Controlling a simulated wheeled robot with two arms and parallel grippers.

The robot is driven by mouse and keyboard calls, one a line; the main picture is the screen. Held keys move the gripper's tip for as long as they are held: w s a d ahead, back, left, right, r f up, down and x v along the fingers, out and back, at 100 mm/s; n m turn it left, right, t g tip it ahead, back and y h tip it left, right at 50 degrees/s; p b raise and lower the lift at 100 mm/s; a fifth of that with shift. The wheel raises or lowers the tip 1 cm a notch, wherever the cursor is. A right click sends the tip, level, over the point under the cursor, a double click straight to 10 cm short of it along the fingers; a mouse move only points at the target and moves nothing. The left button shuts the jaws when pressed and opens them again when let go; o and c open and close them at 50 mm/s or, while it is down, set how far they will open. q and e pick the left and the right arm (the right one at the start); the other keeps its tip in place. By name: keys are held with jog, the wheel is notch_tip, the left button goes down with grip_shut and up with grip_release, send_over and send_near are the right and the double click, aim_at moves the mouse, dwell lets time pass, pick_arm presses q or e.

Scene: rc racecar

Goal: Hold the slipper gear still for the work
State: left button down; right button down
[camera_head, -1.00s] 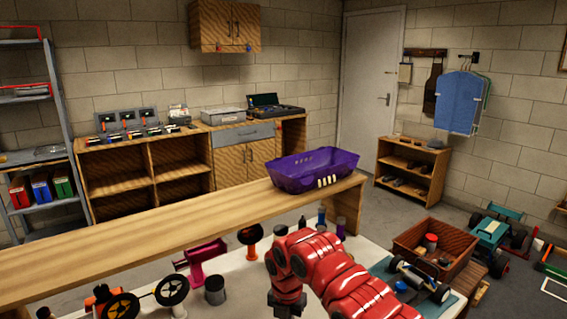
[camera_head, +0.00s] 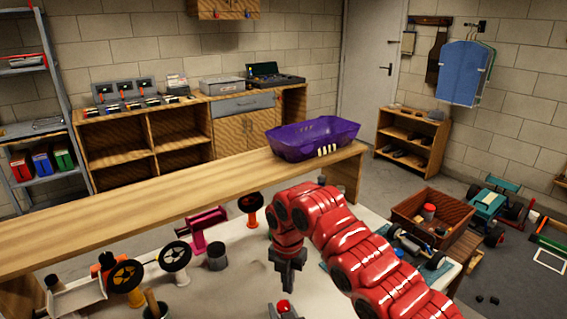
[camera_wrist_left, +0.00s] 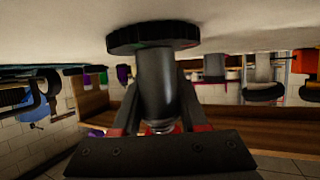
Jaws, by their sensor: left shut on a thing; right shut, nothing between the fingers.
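In the left wrist view my left gripper (camera_wrist_left: 157,104) is shut on a dark grey cylinder (camera_wrist_left: 156,78). A black disc with a notched rim (camera_wrist_left: 153,38) sits at the cylinder's end, against the pale table top; it looks like the slipper gear, though its face is hidden. The left gripper cannot be made out in the head view. My right gripper (camera_head: 286,284) points down above the white table and is shut and empty. A small red-topped part (camera_head: 284,306) shows just below it, cut by the frame edge.
A purple tub (camera_head: 312,140) rests on the wooden bench (camera_head: 130,214) behind. A brown crate (camera_head: 420,213) is at right.

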aim_at(284, 307)
jog(key=shift+r, duration=1.65)
notch_tip(284, 307, down, 6)
jog(key=shift+s+a, duration=0.25)
jog(key=shift+s, duration=0.15)
dwell(0.4)
jog(key=shift+w, duration=0.1)
